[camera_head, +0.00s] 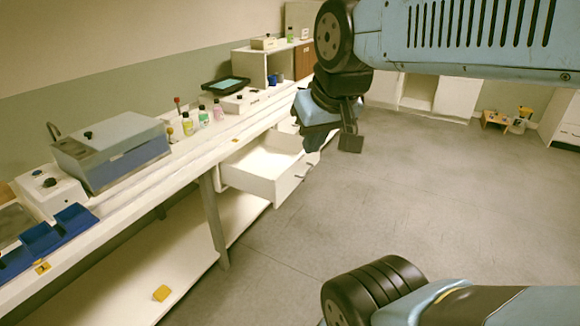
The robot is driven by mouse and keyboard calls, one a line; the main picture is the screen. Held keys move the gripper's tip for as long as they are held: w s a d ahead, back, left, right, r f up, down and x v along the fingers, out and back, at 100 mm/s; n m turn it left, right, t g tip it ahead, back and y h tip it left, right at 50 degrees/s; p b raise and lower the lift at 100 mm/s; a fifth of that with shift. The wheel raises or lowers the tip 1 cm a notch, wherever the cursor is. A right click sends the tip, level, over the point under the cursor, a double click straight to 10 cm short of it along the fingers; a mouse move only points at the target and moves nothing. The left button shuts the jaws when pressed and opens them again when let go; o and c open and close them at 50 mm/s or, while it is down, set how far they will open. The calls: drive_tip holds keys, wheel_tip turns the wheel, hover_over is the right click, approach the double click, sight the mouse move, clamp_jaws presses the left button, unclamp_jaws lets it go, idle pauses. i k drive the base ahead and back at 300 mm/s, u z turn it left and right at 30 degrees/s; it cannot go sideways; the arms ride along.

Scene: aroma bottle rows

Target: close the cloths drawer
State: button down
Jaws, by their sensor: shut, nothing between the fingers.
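A white drawer (262,178) stands pulled out from under the white counter, left of the picture's middle. Its inside looks empty from here, and small handles show on its front. Whether it is the cloths drawer I cannot tell. My gripper (350,142) hangs from my blue arm, to the right of the drawer and above its front in the picture. It is shut and holds nothing. It appears apart from the drawer. My gripper hides part of the cabinet fronts behind it.
The counter (140,195) carries a grey-blue machine (112,150), several small bottles and a dark tray (226,84). A yellow item (161,293) lies on the low shelf. A small wooden stool (495,119) stands far right. The grey floor (430,200) is open.

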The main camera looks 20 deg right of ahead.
sight(269, 167)
drive_tip(key=u, duration=0.1)
drive_tip(key=i, duration=1)
drive_tip(key=z, duration=0.1)
